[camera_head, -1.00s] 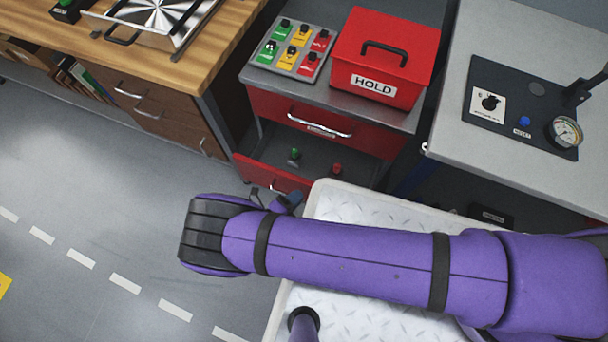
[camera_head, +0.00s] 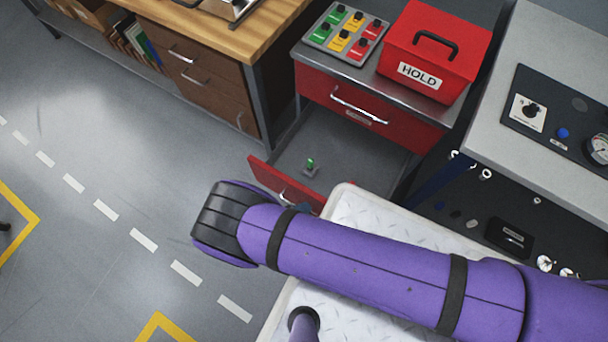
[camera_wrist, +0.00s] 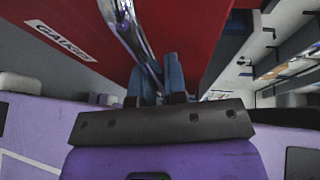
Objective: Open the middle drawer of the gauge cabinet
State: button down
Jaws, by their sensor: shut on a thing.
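The red gauge cabinet (camera_head: 318,90) stands right of centre in the head view. Its upper drawer (camera_head: 395,122), with a silver handle, is shut. The drawer below it, with a red front (camera_head: 262,172), stands well out; its grey inside (camera_head: 345,150) shows a small green-topped piece (camera_head: 310,167). My arm hides part of this drawer. In the wrist view, my gripper (camera_wrist: 157,85) is shut on a silver bar handle (camera_wrist: 128,25) on a red front (camera_wrist: 185,30) with a "GAUGE" label (camera_wrist: 58,38). In the head view my fingertips are mostly hidden behind my wrist.
A control panel (camera_head: 322,37) and a red HOLD box (camera_head: 440,50) sit on the cabinet top. A wooden workbench (camera_head: 255,40) is on the left, a grey bench (camera_head: 490,130) on the right. Open floor (camera_head: 120,150) lies at left.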

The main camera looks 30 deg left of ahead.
jog(key=c, duration=1.2)
grip_release()
jog(key=v, duration=1)
jog(key=shift+s+a, duration=0.2)
jog(key=shift+s, duration=0.15)
